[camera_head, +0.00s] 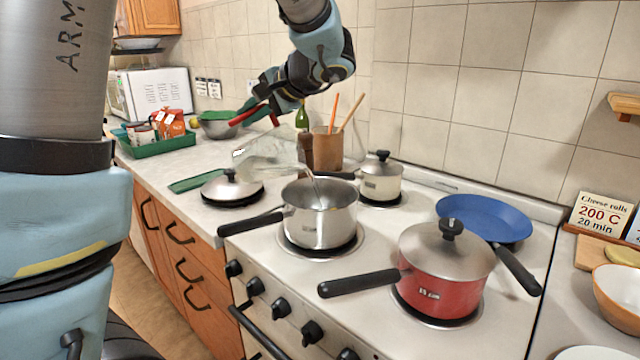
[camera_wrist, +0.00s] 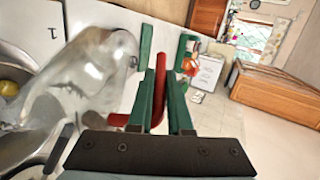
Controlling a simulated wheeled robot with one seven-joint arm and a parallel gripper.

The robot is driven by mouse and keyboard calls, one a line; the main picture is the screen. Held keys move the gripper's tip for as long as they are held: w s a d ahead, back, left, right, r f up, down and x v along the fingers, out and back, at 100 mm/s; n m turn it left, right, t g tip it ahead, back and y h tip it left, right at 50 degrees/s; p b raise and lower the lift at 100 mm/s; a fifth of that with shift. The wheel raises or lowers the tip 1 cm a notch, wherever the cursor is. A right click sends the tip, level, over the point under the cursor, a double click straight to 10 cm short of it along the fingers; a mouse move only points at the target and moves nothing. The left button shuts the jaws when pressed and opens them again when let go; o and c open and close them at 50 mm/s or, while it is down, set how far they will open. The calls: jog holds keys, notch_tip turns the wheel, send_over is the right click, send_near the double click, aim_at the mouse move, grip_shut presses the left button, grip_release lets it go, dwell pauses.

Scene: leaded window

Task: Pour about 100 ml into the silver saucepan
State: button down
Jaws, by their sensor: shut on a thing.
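The silver saucepan (camera_head: 305,229) stands on a hob plate, its black handle pointing left. A clear jug (camera_head: 270,150) with a red handle (camera_head: 247,116) is tilted, its lower end close to the pan's left rim. A thin grey streak (camera_head: 314,187) runs down into the pan; I cannot tell whether it is liquid or a utensil. My gripper (camera_head: 262,108) is shut on the red handle. In the wrist view, the green fingers (camera_wrist: 160,92) close around the handle, and the clear jug (camera_wrist: 85,75) lies to their left. The liquid level is unclear.
A red lidded saucepan (camera_head: 440,293) stands in front right, and a small cream lidded pan (camera_head: 382,184) behind. A lidded pan (camera_head: 232,192) sits left of the saucepan. A utensil pot (camera_head: 328,152), green tray (camera_head: 165,147) and blue pan (camera_head: 485,217) are around.

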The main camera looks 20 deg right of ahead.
aim_at(232, 123)
jog(key=a+h, duration=0.1)
jog(key=w+a+f+g, duration=0.1)
jog(key=a+f+n+g+h, duration=0.1)
jog(key=shift+w+f+h, duration=0.1)
jog(key=shift+w+h, duration=0.2)
jog(key=shift+a+f+h+p, duration=0.2)
jog(key=shift+h+p, duration=0.1)
jog(key=shift+p, duration=0.25)
jog(key=shift+w+f+g+h, duration=0.15)
jog(key=shift+f+g+h, duration=0.2)
jog(key=shift+g, duration=0.15)
jog(key=shift+w+a+p, duration=0.15)
jog(key=shift+a+p, duration=0.15)
jog(key=shift+p, duration=0.2)
jog(key=shift+f+h, duration=0.25)
jog(key=shift+f, duration=0.1)
